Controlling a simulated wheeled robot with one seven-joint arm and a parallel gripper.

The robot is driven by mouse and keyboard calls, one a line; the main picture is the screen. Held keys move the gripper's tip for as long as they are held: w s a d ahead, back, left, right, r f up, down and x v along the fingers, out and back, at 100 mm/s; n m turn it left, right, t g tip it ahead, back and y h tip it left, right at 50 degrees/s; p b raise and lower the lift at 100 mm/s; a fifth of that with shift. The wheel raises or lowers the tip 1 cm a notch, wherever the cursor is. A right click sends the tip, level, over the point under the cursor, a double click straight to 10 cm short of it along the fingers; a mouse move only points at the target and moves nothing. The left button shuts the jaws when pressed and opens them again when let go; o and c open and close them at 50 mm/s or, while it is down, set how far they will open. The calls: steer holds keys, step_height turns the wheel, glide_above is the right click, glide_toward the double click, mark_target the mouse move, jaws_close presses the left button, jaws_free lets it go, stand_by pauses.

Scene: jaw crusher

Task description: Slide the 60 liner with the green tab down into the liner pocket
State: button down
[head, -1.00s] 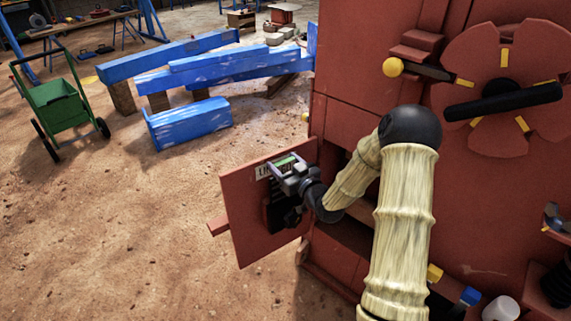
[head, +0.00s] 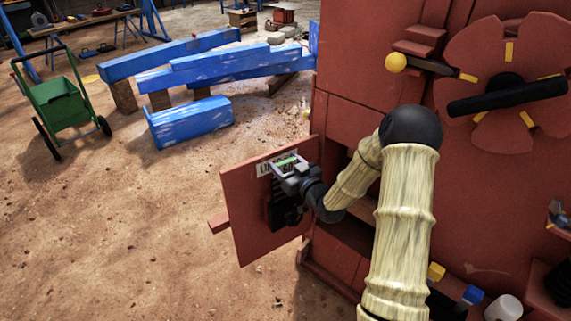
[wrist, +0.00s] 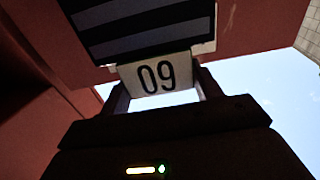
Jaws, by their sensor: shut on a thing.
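A dark ribbed part (wrist: 140,30) lies above the plate. In the head view, a small green tab (head: 286,162) shows at my gripper (head: 288,168). My gripper, also in the wrist view (wrist: 160,88), is shut on the liner with a finger at each side of the plate. It is at the open red door panel (head: 245,215), beside a partly covered white label (head: 264,169). The pocket and how deep the liner sits in it cannot be made out.
The red crusher body (head: 350,85) fills the right side, with a black-handled wheel (head: 505,97) and a yellow knob (head: 396,62). Blue beams (head: 215,62) and a green cart (head: 62,105) stand farther back. Bare ground left of the door is clear.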

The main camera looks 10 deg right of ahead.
mark_target(286, 200)
steer(key=shift+f+b, duration=4.9)
steer(key=shift+f, duration=0.8)
steer(key=shift+c, duration=1.2)
jaws_free()
steer(key=shift+s+f, duration=0.1)
steer(key=shift+f, duration=0.1)
steer(key=p+v, duration=0.2)
steer(key=v, duration=1.5)
steer(key=shift+s+r, duration=0.1)
steer(key=shift+r, duration=0.05)
